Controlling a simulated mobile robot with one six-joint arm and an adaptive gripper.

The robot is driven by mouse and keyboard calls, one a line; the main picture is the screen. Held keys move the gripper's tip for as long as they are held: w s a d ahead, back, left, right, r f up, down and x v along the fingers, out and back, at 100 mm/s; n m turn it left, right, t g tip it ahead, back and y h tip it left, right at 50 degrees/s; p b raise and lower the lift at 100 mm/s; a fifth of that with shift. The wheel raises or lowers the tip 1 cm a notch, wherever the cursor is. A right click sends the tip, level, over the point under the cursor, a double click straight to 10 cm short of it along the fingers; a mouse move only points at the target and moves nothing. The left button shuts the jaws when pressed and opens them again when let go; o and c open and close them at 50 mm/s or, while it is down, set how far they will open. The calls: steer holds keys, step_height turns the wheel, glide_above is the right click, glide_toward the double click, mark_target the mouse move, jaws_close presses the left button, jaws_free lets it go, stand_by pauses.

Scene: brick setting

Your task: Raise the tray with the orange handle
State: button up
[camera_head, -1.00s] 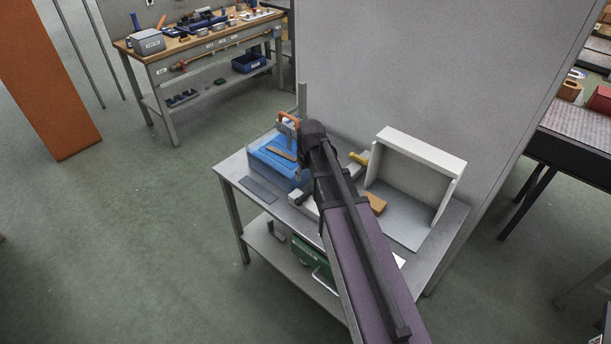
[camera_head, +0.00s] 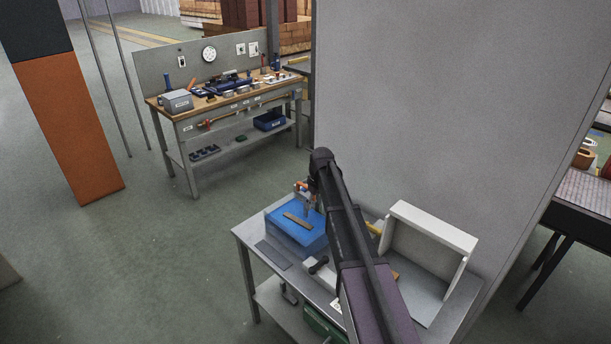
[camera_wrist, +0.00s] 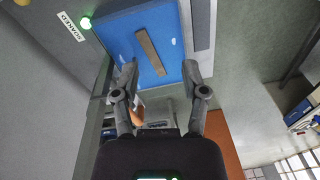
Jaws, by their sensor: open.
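A blue tray (camera_head: 290,232) sits on the left part of the grey workbench, with a flat brown strip (camera_head: 297,220) on top. The blue surface and the strip also show in the wrist view (camera_wrist: 120,35). A small orange handle (camera_head: 301,187) stands at the tray's back edge in the head view, partly hidden by my gripper. My gripper (camera_head: 309,200) hangs beside the handle, at the tray's back edge. In the wrist view my gripper (camera_wrist: 160,72) is open, with its fingertips at the tray's edge. A small orange piece shows low between the fingers. I cannot tell contact.
A white open-fronted box (camera_head: 430,255) stands on the right of the grey workbench (camera_head: 272,258). A green light (camera_wrist: 85,23) and a label lie beside the tray. A grey wall (camera_head: 420,110) rises behind.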

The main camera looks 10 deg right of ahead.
steer(key=w+r+n+g+p, duration=0.1)
steer(key=w+r+p, duration=0.3)
steer(key=w, duration=0.5)
steer(key=w+d+r+n+g+p, duration=0.1)
steer(key=w+r+p, duration=0.4)
steer(key=w, duration=0.3)
steer(key=shift+w+d+r+y, duration=0.2)
steer(key=shift+w+r+y, duration=0.2)
steer(key=shift+r, duration=0.45)
steer(key=shift+f, duration=0.1)
steer(key=f+b, duration=0.4)
steer(key=s+a+f+b, duration=0.1)
steer(key=f+b, duration=0.4)
steer(key=a+f+b, duration=0.1)
steer(key=f+b, duration=0.3)
steer(key=shift+s+a+f+b, duration=0.1)
steer(key=shift+s+f+b, duration=0.1)
steer(key=shift+s+b, duration=0.1)
jaws_close()
jaws_free()
